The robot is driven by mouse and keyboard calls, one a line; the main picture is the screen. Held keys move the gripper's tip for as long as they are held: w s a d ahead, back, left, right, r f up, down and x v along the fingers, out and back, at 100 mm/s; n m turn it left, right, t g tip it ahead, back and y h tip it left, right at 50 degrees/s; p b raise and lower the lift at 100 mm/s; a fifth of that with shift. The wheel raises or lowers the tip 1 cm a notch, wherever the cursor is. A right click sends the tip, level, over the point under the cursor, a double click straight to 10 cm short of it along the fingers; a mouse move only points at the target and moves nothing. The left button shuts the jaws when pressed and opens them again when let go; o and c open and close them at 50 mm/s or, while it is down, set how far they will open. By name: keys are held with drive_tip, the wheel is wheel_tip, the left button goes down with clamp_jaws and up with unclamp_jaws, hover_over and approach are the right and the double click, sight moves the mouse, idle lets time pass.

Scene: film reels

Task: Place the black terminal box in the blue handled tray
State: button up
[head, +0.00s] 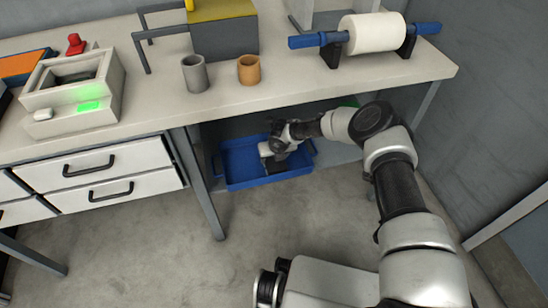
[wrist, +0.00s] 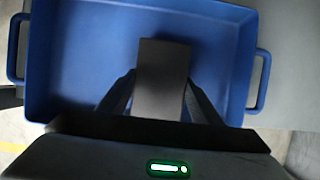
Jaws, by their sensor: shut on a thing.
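The blue handled tray (head: 237,171) is below the bench in the head view, on the floor or a low shelf; I cannot tell which. In the wrist view the tray (wrist: 75,55) fills most of the picture, with a handle at each side. My gripper (wrist: 160,100) is shut on the dark terminal box (wrist: 163,75) and holds it over or inside the tray. Whether the box touches the tray's bottom is unclear. In the head view my gripper (head: 272,153) reaches into the tray area, and the box is mostly hidden there.
The bench top (head: 290,95) overhangs the tray. A bench leg (head: 198,185) stands just left of the tray, beside the drawers (head: 110,175). A grey cup (head: 195,74), an orange cup (head: 249,70) and a white roll (head: 372,32) are on the bench. The floor in front is clear.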

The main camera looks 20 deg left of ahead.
drive_tip(key=o, duration=1.6)
drive_tip(key=shift+r+p, duration=0.35)
drive_tip(key=shift+p, duration=0.05)
drive_tip(key=p+v, duration=0.2)
drive_tip(key=v, duration=0.3)
drive_tip(key=shift+w, duration=0.15)
drive_tip(key=s+d, duration=0.2)
drive_tip(key=s, duration=0.1)
drive_tip(key=s+d+p, duration=0.1)
drive_tip(key=s+d, duration=0.1)
drive_tip(key=s, duration=0.2)
drive_tip(key=s+d, duration=0.2)
drive_tip(key=s, duration=0.1)
drive_tip(key=shift+s+d+f, duration=0.1)
drive_tip(key=shift+s+f, duration=0.15)
